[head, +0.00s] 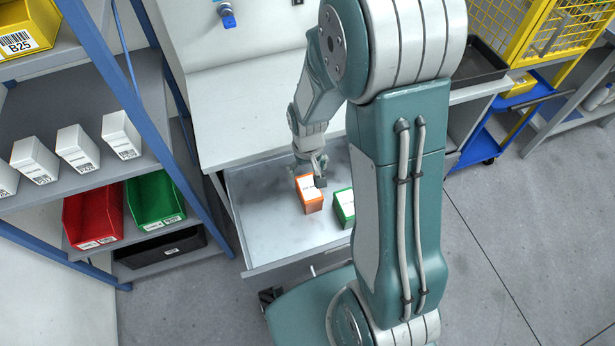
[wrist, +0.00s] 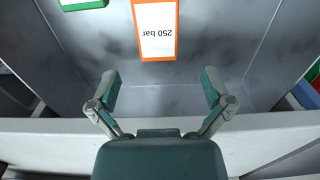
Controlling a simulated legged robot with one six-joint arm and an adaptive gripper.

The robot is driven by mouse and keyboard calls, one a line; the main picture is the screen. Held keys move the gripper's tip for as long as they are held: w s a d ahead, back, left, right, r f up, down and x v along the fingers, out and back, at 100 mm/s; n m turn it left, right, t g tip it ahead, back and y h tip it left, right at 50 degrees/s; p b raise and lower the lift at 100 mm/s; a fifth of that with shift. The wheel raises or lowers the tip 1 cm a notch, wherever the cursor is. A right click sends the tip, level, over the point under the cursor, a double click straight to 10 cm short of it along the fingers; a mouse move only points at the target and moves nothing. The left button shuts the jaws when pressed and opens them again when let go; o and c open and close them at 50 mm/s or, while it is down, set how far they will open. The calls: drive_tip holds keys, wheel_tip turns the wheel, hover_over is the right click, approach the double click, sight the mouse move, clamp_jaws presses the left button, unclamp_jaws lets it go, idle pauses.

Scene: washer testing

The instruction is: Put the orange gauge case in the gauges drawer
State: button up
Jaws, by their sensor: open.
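The orange gauge case (head: 309,194) stands inside the open drawer (head: 270,239), next to a green case (head: 344,206). In the wrist view the orange case (wrist: 156,28) shows a white label reading "250 bar", upside down. My gripper (head: 318,175) is over the drawer, close to the orange case. In the wrist view its two fingers (wrist: 160,90) are spread with nothing between them, and the orange case lies beyond the fingertips. The green case (wrist: 83,3) is cut off at the top edge. My arm hides part of the drawer's right side.
A white bench (head: 238,115) stands above the drawer. At left a shelf holds white boxes (head: 77,148), a red bin (head: 92,215) and a green bin (head: 154,200). A blue cart (head: 495,125) is at right. The drawer's left part is clear.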

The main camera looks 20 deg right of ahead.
drive_tip(key=s+r+t, duration=0.2)
drive_tip(key=s+r, duration=0.1)
drive_tip(key=r, duration=1.2)
drive_tip(key=s+r+t, duration=0.3)
drive_tip(key=s+r, duration=0.8)
drive_tip(key=shift+a+r+t, duration=0.3)
